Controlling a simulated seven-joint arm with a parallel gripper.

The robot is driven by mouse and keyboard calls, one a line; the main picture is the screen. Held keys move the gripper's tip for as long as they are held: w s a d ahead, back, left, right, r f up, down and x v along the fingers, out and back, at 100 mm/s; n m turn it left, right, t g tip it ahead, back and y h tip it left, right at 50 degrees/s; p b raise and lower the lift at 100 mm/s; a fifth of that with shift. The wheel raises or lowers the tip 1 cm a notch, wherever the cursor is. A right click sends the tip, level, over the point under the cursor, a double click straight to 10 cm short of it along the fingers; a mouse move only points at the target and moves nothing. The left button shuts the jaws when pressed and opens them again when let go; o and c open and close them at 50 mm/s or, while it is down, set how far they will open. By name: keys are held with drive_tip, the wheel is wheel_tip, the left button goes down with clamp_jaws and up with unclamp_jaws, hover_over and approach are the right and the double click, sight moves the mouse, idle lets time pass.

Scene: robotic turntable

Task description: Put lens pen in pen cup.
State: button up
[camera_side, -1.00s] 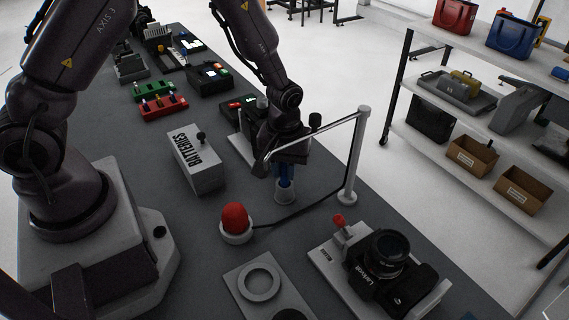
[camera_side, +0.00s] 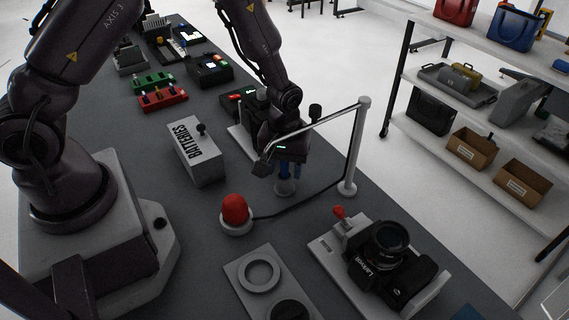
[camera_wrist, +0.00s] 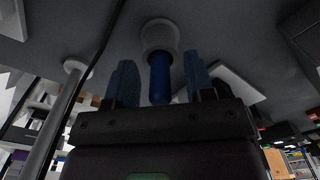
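The lens pen (camera_wrist: 160,78) is a blue rod in the wrist view, with its far end in the mouth of the small pale pen cup (camera_wrist: 159,36). In the side view the cup (camera_side: 285,188) stands on the dark table below my gripper (camera_side: 287,168), and the blue pen shows above it. My gripper (camera_wrist: 161,82) has its two blue fingers spread, one on each side of the pen, with gaps between. The pen's near end sits close to the gripper body; whether they touch cannot be told.
A metal rail on a post (camera_side: 350,150) stands right beside my gripper. A red dome (camera_side: 235,209) is in front left, a batteries box (camera_side: 195,150) left, and a camera on a stand (camera_side: 380,255) in front right. A shelf rack (camera_side: 480,110) stands at right.

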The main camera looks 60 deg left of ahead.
wheel_tip(320, 180, up, 13)
idle(0.6)
drive_tip(key=s+a+r+m+t, duration=0.2)
drive_tip(key=s+r+m+t, duration=0.3)
drive_tip(key=s+r, duration=1.2)
drive_tip(key=m, duration=0.4)
drive_tip(key=shift+r+t, duration=0.15)
drive_tip(key=shift+t, duration=0.15)
